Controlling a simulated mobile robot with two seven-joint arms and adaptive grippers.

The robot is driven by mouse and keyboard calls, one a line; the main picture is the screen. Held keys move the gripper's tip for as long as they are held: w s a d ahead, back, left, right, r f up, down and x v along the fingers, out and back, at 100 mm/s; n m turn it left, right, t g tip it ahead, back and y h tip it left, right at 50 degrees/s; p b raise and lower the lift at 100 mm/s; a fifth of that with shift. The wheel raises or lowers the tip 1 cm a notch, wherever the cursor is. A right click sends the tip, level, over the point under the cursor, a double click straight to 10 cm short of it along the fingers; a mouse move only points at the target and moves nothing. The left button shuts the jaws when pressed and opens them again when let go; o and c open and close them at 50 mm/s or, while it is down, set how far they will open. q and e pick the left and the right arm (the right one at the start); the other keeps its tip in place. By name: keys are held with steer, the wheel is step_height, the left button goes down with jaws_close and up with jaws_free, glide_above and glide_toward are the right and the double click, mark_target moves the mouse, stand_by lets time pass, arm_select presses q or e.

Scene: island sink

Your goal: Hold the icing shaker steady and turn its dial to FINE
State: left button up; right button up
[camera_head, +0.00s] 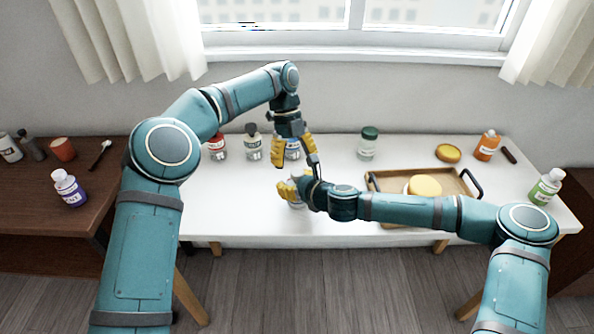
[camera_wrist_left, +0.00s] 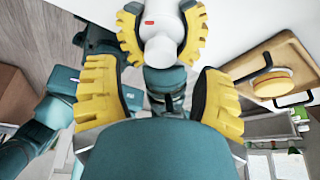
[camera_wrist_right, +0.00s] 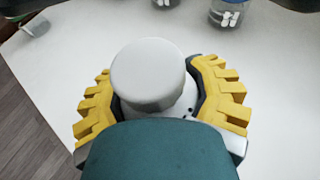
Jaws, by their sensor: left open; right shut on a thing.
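The icing shaker is a white cylinder with a round white top (camera_wrist_right: 148,75). In the head view only a small part of it (camera_head: 297,204) shows, at the front of the white table. My right gripper (camera_head: 289,191) is shut around its body, with yellow fingers on both sides in the right wrist view (camera_wrist_right: 160,105). My left gripper (camera_head: 293,152) is open and empty, above and behind the shaker. In the left wrist view the shaker (camera_wrist_left: 164,22) with a small red mark lies beyond my open fingers (camera_wrist_left: 158,100). I cannot read any dial lettering.
A wooden tray (camera_head: 383,180) holding a round yellow-topped item (camera_head: 424,186) stands to the right. Several jars line the back, including a green-lidded one (camera_head: 368,143) and a red-lidded one (camera_head: 216,146).

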mark_target(297, 171)
arm_select(q)
steer(key=shift+x, duration=1.9)
steer(key=shift+c, duration=0.2)
jaws_close()
